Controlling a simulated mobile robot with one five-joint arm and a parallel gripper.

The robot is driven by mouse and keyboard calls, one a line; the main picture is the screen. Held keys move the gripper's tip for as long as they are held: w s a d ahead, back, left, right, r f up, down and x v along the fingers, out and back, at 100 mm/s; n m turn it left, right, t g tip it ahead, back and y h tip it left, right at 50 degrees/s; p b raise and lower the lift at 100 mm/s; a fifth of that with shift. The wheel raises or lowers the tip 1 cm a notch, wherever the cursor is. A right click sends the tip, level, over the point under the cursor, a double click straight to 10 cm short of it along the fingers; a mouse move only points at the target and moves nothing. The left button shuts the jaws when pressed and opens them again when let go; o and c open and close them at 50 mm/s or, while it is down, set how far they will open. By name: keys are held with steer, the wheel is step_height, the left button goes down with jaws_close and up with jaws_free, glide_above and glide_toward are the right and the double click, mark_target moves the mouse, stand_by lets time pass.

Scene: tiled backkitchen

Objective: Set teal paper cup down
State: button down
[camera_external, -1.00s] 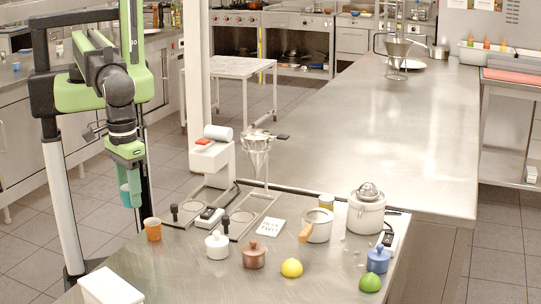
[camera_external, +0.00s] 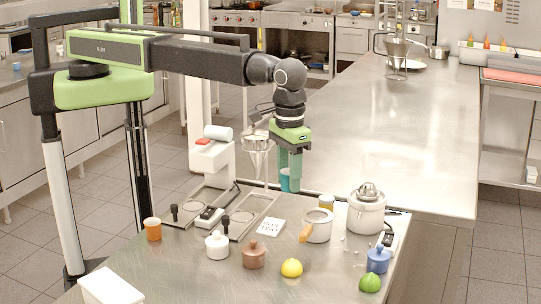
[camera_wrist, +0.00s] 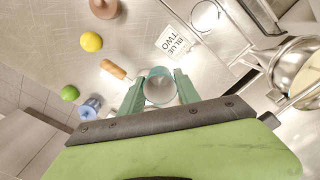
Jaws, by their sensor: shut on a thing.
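The teal paper cup (camera_external: 285,181) is held between the fingers of my gripper (camera_external: 290,172), which point down above the steel counter (camera_external: 225,262). In the external view the fingers cover part of the cup. It hangs in the air behind the white card (camera_external: 271,228) and the small pot with a wooden handle (camera_external: 317,231). In the wrist view my gripper (camera_wrist: 159,88) is shut around the cup, and the pot's handle (camera_wrist: 113,69) shows beside it. The cup's base and its exact height above the counter are hard to tell.
A metal funnel on a stand (camera_external: 258,150) is close left of my gripper. A white juicer (camera_external: 366,214) stands to the right.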

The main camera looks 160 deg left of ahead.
steer(key=s+a+n, duration=0.3)
steer(key=s+a, duration=0.2)
steer(key=a, duration=0.3)
steer(key=n+b, duration=0.8)
steer(key=n, duration=0.1)
glide_above(346, 178)
steer(key=f, duration=0.8)
steer(key=shift+w+d, duration=0.15)
steer(key=shift+w, duration=0.1)
steer(key=shift+s+r, duration=0.1)
step_height(346, 178, down, 4)
steer(key=b, duration=0.4)
steer(key=shift+f, duration=0.2)
steer(key=shift+r, duration=0.25)
steer(key=shift+f, duration=0.2)
steer(key=c, duration=0.9)
jaws_free()
